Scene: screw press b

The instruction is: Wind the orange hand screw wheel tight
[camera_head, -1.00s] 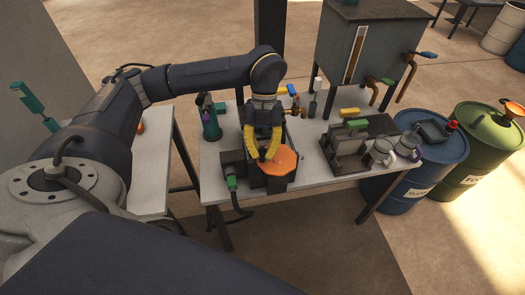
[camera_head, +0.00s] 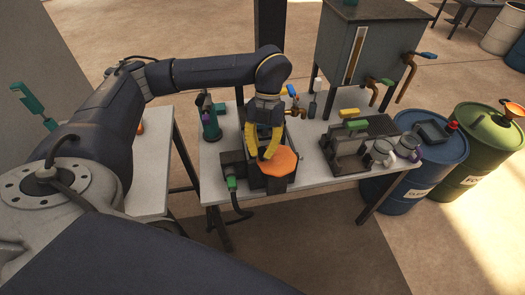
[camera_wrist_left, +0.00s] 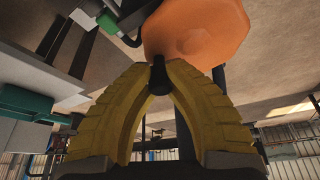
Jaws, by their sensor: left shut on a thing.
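The orange hand screw wheel (camera_head: 281,163) sits on top of a dark press (camera_head: 277,184) on the white table. It fills the top of the left wrist view (camera_wrist_left: 198,30), with a dark handle (camera_wrist_left: 159,80) at its near edge. My left gripper (camera_head: 264,156) reaches down from above at the wheel's left side. Its yellow fingers (camera_wrist_left: 160,68) are shut on this dark handle in the left wrist view. In the head view the fingers hide the handle. My right gripper is not in view.
A green-plugged cable (camera_head: 231,183) runs from the press's left side. To the right are a dark fixture (camera_head: 350,140) and mugs (camera_head: 381,151). A grey tank (camera_head: 362,50) with taps stands behind. Blue and green drums (camera_head: 483,150) stand at right.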

